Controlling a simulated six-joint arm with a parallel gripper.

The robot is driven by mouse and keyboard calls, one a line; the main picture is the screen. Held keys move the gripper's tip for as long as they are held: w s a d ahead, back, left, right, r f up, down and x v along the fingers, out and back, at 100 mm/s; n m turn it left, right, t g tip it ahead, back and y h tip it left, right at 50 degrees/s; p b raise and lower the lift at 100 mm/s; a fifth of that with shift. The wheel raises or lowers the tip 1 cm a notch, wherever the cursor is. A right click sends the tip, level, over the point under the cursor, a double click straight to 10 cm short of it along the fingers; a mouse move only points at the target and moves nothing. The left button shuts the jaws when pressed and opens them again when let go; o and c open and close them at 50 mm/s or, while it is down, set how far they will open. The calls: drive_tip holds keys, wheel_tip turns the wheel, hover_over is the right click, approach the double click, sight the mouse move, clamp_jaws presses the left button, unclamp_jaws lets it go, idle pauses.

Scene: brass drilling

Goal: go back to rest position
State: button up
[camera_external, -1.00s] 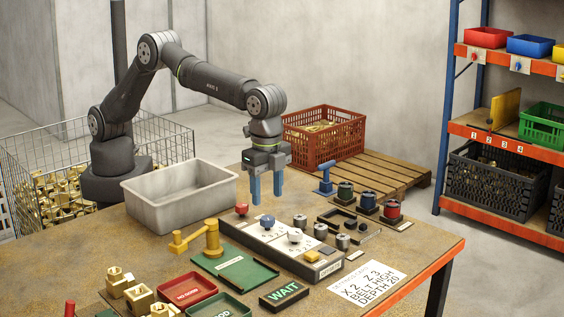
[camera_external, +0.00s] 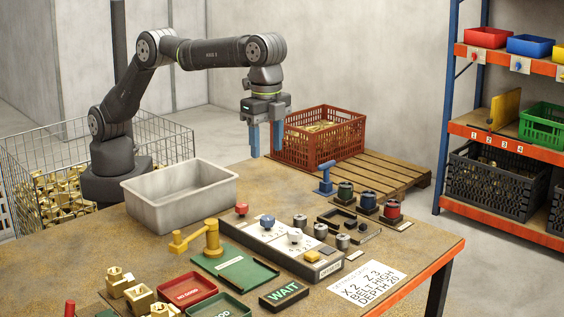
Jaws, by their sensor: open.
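My gripper (camera_external: 265,139) hangs above the table with its two blue fingers pointing down. It is open and empty, with a gap between the fingers. It is well above the tabletop (camera_external: 105,232), behind the control panel (camera_external: 282,247) with its knobs, and touches nothing that I can see. In the picture, its right finger overlaps the left edge of the red crate.
A grey bin (camera_external: 180,205) stands left on the table. A red crate (camera_external: 338,140) of brass parts sits on a pallet (camera_external: 385,172) behind. Green tray (camera_external: 240,268), yellow lever (camera_external: 210,238), WAIT sign (camera_external: 284,294) and brass parts (camera_external: 138,295) occupy the front.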

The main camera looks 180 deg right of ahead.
sight(267, 218)
wheel_tip(267, 218, down, 18)
drive_tip(key=shift+r, duration=0.2)
idle(0.6)
drive_tip(key=shift+r, duration=0.1)
drive_tip(key=shift+f, duration=0.25)
drive_tip(key=shift+r+n, duration=0.2)
drive_tip(key=shift+n, duration=0.6)
drive_tip(key=n, duration=1.1)
drive_tip(key=shift+n, duration=2.2)
